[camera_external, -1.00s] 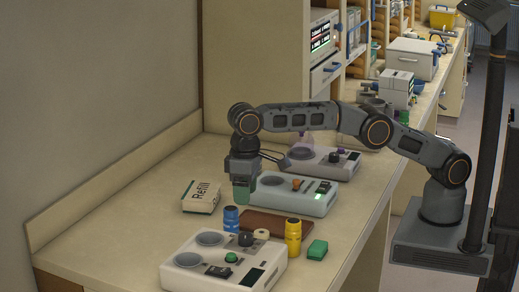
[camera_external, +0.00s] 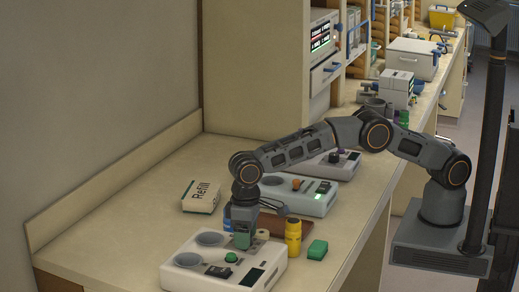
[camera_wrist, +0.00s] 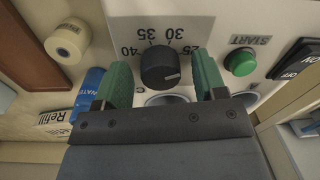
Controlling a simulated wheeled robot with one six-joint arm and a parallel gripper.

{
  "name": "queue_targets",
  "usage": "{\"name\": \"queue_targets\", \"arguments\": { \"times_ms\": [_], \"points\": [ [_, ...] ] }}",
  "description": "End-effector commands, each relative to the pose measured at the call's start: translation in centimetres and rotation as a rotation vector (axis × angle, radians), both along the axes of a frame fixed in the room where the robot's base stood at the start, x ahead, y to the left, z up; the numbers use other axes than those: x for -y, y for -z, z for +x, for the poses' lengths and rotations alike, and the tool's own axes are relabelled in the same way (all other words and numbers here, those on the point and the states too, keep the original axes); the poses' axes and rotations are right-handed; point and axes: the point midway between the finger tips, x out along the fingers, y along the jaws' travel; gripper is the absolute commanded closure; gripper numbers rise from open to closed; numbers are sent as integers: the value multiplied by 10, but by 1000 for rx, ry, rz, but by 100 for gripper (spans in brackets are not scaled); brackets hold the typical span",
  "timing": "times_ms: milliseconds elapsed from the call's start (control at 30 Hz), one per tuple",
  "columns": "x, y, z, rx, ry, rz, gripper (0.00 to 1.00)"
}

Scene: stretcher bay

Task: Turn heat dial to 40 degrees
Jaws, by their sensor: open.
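The black round heat dial (camera_wrist: 158,66) sits on the white front device (camera_external: 180,281). In the wrist view its white mark points right and slightly down, near the 25 end of the scale. The 40 label is on the opposite, left side. My gripper (camera_wrist: 162,64) is open, with one green finger on each side of the dial and small gaps visible. In the external view my gripper (camera_external: 242,240) points down over the front device and hides the dial.
The device also bears a green START button (camera_wrist: 240,62) and a black ON/OFF switch (camera_wrist: 302,60). A yellow bottle (camera_external: 293,238), a blue bottle (camera_wrist: 88,88), a cream roll (camera_wrist: 68,38) and a green block (camera_external: 317,250) stand close by. A second device (camera_external: 300,202) is behind.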

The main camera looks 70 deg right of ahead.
Motion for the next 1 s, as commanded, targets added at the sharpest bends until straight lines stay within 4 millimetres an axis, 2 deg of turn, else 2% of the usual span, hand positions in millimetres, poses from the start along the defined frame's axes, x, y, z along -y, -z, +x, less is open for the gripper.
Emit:
{"name": "queue_targets", "arguments": {
  "times_ms": [167, 700, 1000],
  "points": [
    [0, 0, 0, 0, 0, 0, 35],
    [0, 0, 0, 0, 0, 0, 84],
    [0, -1, 0, 0, -54, 0, 84]
  ]
}}
